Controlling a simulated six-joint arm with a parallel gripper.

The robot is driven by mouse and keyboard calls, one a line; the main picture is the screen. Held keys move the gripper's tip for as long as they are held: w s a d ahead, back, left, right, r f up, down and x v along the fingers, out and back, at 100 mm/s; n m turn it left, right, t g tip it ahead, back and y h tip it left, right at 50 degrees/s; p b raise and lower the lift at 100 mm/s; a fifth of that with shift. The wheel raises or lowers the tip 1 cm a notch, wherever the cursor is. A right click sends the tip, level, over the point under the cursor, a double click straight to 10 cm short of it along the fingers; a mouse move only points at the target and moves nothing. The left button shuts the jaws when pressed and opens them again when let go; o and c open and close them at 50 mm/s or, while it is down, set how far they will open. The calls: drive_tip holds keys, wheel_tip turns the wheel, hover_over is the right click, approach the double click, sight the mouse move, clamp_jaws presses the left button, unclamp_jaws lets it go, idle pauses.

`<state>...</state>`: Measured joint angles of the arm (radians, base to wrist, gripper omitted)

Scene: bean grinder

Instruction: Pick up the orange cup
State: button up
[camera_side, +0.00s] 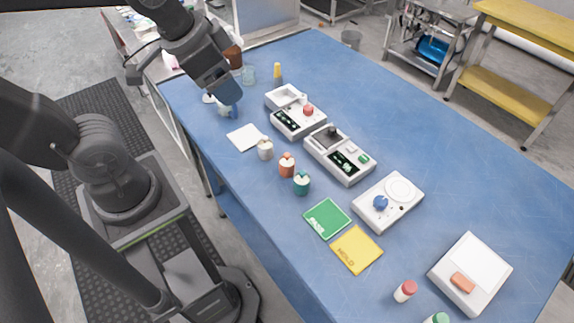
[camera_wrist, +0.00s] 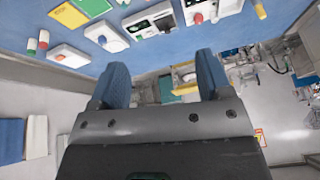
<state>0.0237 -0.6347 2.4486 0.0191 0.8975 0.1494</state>
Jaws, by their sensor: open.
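The orange cup (camera_side: 287,165) stands upright on the blue table in the side view, between a white cup (camera_side: 265,149) and a green cup (camera_side: 302,183). My gripper (camera_side: 228,99) is up at the far left part of the table, apart from the orange cup and farther back. In the wrist view my gripper (camera_wrist: 162,75) shows two blue fingers spread wide with nothing between them. I cannot make out the orange cup in the wrist view.
White devices stand in a row: one with a red knob (camera_side: 299,118), one with a dark screen (camera_side: 340,154), one with a blue knob (camera_side: 388,203). Flat green (camera_side: 327,218) and yellow (camera_side: 356,250) cards lie near the front edge.

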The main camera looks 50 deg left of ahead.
drive_tip(key=w+d+f+m+g, duration=0.2)
drive_tip(key=w+f+m, duration=0.2)
drive_tip(key=w+m, duration=0.25)
drive_tip(key=m+g+y, duration=0.1)
drive_tip(key=m+g, duration=0.2)
drive_tip(key=m, duration=0.7)
approach(289, 155)
drive_tip(key=shift+n, duration=0.25)
drive_tip(key=f, duration=0.8)
drive_tip(key=shift+a+f, duration=0.1)
drive_tip(key=shift+a, duration=0.2)
drive_tip(key=shift+s+a+f, duration=0.1)
drive_tip(key=shift+a+f, duration=0.1)
drive_tip(key=shift+f, duration=1.1)
drive_tip(key=shift+a+f, duration=0.25)
drive_tip(key=shift+f, duration=1.1)
drive_tip(key=shift+c, duration=0.2)
drive_tip(key=c, duration=1)
drive_tip(key=shift+r, duration=0.1)
